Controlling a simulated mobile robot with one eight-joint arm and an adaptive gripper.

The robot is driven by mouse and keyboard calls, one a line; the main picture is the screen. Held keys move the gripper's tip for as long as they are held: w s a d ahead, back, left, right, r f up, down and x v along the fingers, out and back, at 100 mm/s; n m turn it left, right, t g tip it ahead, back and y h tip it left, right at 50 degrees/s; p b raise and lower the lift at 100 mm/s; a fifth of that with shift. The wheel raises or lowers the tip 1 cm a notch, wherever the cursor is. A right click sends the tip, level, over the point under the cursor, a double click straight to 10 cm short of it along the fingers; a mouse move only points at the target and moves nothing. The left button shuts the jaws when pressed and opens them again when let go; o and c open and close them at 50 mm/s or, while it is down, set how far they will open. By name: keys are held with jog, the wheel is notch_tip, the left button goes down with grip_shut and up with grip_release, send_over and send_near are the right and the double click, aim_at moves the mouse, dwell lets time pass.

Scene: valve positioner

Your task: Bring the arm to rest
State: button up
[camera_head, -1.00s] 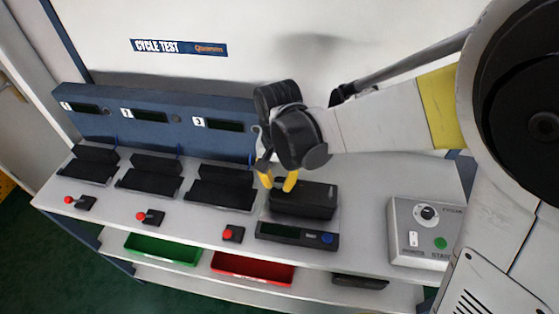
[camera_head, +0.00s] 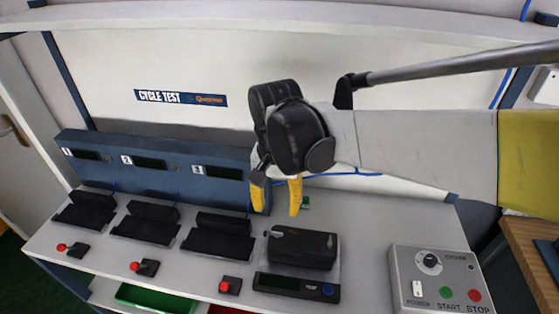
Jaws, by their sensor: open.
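My gripper (camera_head: 276,196) has two yellow fingers that point down and stand apart, with nothing between them. It hangs above the back of the bench, over a black box-shaped device (camera_head: 301,248) that rests on a scale-like unit (camera_head: 297,287) with a dark display and a blue button. My fingers look clear of the device. My arm reaches in from the right, roughly level.
A blue panel (camera_head: 150,172) numbered 1 to 3 stands at the back left, with black cradles (camera_head: 219,237) and red buttons before it. A grey control box (camera_head: 437,278) stands at the right. A green tray (camera_head: 155,297) lies below. A shelf (camera_head: 300,20) crosses the top.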

jog(key=shift+r, duration=0.9)
jog(key=s+d+n+t, duration=0.1)
jog(key=s+d+t, duration=0.2)
jog(key=d, duration=0.7)
jog(key=s+d+r+t, duration=0.1)
jog(key=s+d+t, duration=0.3)
jog(key=d, duration=0.7)
jog(key=shift+s+d+r+n, duration=0.15)
jog(key=shift+s+n, duration=0.25)
jog(key=shift+s, duration=0.1)
